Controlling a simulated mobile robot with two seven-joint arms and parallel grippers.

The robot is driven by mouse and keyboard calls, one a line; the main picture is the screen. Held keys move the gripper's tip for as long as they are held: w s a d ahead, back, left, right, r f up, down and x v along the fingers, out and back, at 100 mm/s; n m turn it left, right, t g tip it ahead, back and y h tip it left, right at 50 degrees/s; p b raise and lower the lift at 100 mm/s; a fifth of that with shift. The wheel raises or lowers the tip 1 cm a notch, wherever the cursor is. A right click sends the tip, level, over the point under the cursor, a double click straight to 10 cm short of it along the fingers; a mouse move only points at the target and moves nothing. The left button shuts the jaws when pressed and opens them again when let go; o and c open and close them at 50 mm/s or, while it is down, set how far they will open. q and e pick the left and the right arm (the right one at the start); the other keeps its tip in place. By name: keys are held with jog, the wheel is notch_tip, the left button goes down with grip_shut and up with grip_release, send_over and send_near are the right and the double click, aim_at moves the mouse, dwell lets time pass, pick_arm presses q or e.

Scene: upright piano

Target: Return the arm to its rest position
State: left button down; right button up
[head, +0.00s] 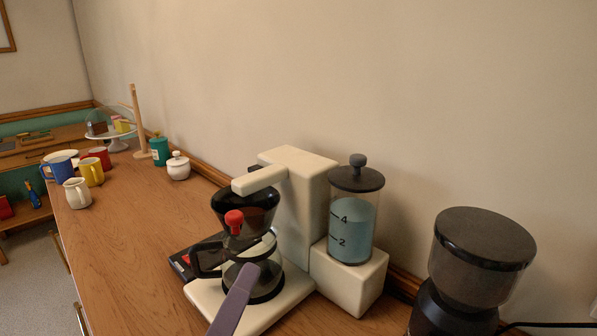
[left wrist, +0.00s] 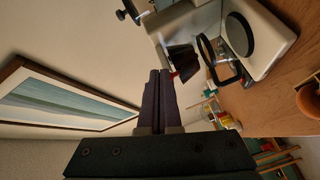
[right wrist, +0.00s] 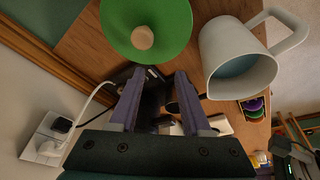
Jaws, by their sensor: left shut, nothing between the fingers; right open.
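My left gripper (head: 246,274) reaches up from the bottom of the head view, its purple fingers in front of the coffee maker's glass carafe (head: 266,284). In the left wrist view its fingers (left wrist: 159,78) lie together with nothing between them. They point toward the white coffee maker (head: 296,210), whose red knob (head: 234,220) shows just beyond them; I cannot tell whether they touch it. My right gripper is outside the head view. In the right wrist view its purple fingers (right wrist: 157,84) are spread apart and empty, with a dark appliance beyond them.
A dark coffee grinder (head: 478,262) stands right of the coffee maker. Mugs, a sugar pot (head: 178,167) and a cake stand (head: 115,140) are further back on the wooden counter (head: 135,240). A white pitcher (right wrist: 238,60) and a green round object (right wrist: 146,20) lie near my right gripper.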

jog(key=shift+r, duration=0.1)
pick_arm(q)
jog(key=s+a+f+m+g+y, duration=0.1)
jog(key=s+a+f+m+g, duration=0.2)
jog(key=s+a+m+g, duration=0.5)
jog(key=s+a+f+m+g+y, duration=0.1)
jog(key=s+a+f+m+g, duration=0.2)
jog(key=s+m+g, duration=0.5)
pick_arm(e)
jog(key=shift+a+r, duration=0.1)
pick_arm(q)
notch_tip(320, 180, up, 38)
jog(key=s+n+t+p, duration=0.1)
jog(key=s+t+p, duration=0.1)
jog(key=p, duration=3.6)
jog(key=shift+n, duration=0.3)
pick_arm(e)
notch_tip(320, 180, up, 38)
